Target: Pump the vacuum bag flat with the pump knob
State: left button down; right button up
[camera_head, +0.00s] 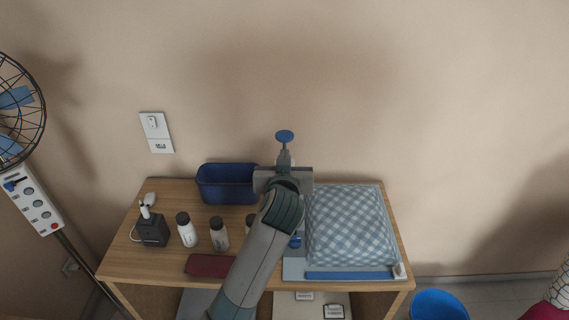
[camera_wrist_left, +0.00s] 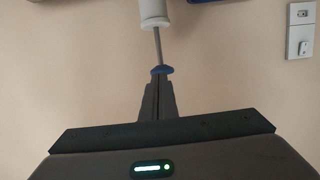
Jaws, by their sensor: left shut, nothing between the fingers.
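The vacuum bag (camera_head: 350,228) lies on the right of the wooden table, holding a puffed-up blue checked cushion. A blue sealing strip (camera_head: 350,275) runs along its near edge, with a white slider (camera_head: 399,270) at the right end. The blue pump knob (camera_head: 285,136) shows just beyond the fingertips of my left gripper (camera_head: 284,154). In the left wrist view the knob (camera_wrist_left: 162,70) sits at the fingertips, on a thin rod leading to the white pump body (camera_wrist_left: 153,12). My left gripper (camera_wrist_left: 155,88) is shut and empty; whether it touches the knob is unclear. My right gripper is not in view.
A blue bin (camera_head: 228,184) stands at the back of the table (camera_head: 155,265). Several dark-capped bottles (camera_head: 187,230), a black box (camera_head: 153,230) and a dark red flat item (camera_head: 208,265) are on the left. A fan (camera_head: 20,110) stands far left, a blue bucket (camera_head: 438,305) lower right.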

pick_arm(q)
jog(key=shift+s+r, duration=0.15)
jog(key=shift+s, duration=0.55)
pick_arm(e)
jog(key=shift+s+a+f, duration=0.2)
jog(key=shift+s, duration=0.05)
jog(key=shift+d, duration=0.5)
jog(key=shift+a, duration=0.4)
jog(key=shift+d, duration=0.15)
